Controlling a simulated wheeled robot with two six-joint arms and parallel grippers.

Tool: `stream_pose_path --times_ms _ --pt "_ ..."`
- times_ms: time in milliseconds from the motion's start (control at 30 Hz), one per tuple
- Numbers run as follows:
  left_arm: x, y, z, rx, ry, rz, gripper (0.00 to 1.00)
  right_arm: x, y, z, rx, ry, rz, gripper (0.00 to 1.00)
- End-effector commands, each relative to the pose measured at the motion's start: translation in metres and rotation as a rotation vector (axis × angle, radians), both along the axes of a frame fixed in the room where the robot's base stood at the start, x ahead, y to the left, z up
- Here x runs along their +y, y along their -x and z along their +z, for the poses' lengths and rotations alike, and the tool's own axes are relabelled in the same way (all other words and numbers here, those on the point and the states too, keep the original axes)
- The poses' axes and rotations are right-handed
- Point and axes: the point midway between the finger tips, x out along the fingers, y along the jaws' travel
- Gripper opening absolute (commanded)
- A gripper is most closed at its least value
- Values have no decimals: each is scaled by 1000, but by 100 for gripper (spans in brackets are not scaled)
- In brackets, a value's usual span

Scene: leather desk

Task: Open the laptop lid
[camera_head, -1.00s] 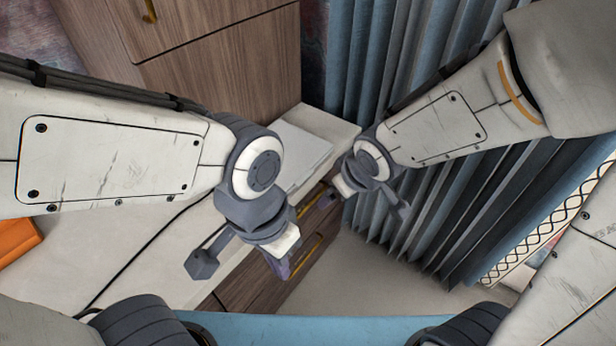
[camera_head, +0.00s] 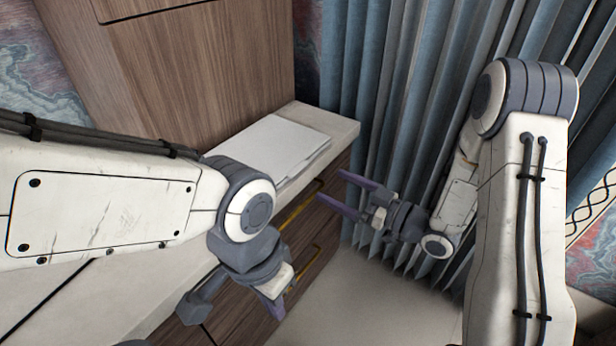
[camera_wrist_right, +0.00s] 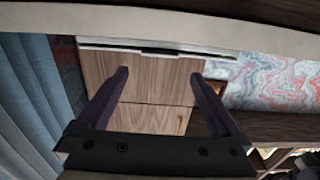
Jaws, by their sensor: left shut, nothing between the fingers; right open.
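The laptop (camera_head: 268,145) is a closed pale slab lying flat near the far end of the white desk in the head view. In the right wrist view its thin front edge (camera_wrist_right: 110,43) shows near the top, with a dark notch at its middle. My right gripper (camera_head: 328,187) is open and empty, its two purple fingers pointing left toward the desk, apart from the laptop. Its fingers also show in the right wrist view (camera_wrist_right: 160,76), below the laptop's edge in the picture. My left gripper (camera_head: 278,308) is shut and empty, low beside the desk's drawer front.
The white desk (camera_head: 335,123) has wooden drawers (camera_head: 325,230) with brass handles below its edge. A wooden cabinet (camera_head: 220,70) stands behind it. Blue curtains (camera_head: 385,90) hang to the right. My left arm covers part of the desktop.

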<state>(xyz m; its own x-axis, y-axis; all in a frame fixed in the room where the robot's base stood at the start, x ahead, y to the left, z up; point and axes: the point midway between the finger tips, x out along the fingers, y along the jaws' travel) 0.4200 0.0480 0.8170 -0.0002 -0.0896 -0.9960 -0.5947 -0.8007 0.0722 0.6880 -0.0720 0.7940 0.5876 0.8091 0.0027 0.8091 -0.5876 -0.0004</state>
Motion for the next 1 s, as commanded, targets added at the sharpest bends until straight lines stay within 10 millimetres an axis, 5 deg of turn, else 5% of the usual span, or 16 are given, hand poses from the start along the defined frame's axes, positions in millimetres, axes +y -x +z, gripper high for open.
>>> stream_pose_path --times_ms 400,833,867,1000 --pt "0 0 -1 0 0 0 0 61 -42 0 0 2 3 100" --pt "0 0 -2 0 0 0 0 70 -50 0 2 2 -1 100" --pt "0 0 -2 0 0 0 0 70 -50 0 2 2 -1 96" --pt "0 0 -2 0 0 0 0 70 -50 0 2 2 0 43"
